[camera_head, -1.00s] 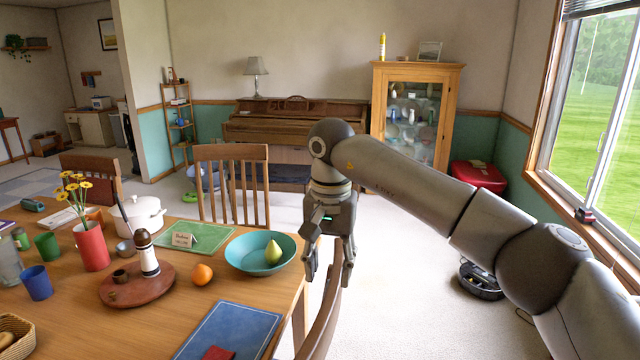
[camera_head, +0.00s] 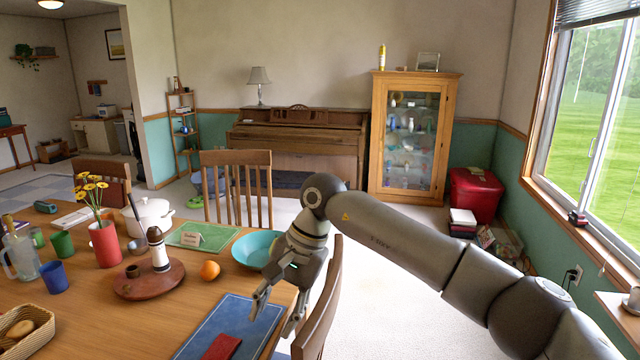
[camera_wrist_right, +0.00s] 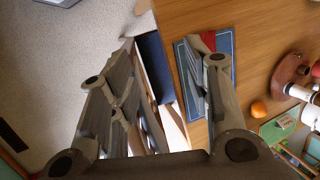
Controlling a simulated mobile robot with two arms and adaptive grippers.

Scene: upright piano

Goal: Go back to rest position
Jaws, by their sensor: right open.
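My right gripper (camera_head: 275,312) hangs over the table's right edge, above the blue placemat (camera_head: 228,322). Its two fingers are spread, with nothing between them. In the right wrist view the open fingers (camera_wrist_right: 165,95) show over the table edge, a dark blue chair seat and the placemat. My right arm reaches in from the lower right. My left gripper is not in the head view.
The wooden table (camera_head: 95,318) holds a teal bowl (camera_head: 254,247), an orange (camera_head: 210,270), a red vase (camera_head: 104,243) and a bread basket (camera_head: 24,330). A chair (camera_head: 318,315) stands close beside the gripper. Carpet (camera_head: 390,305) is clear to the right.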

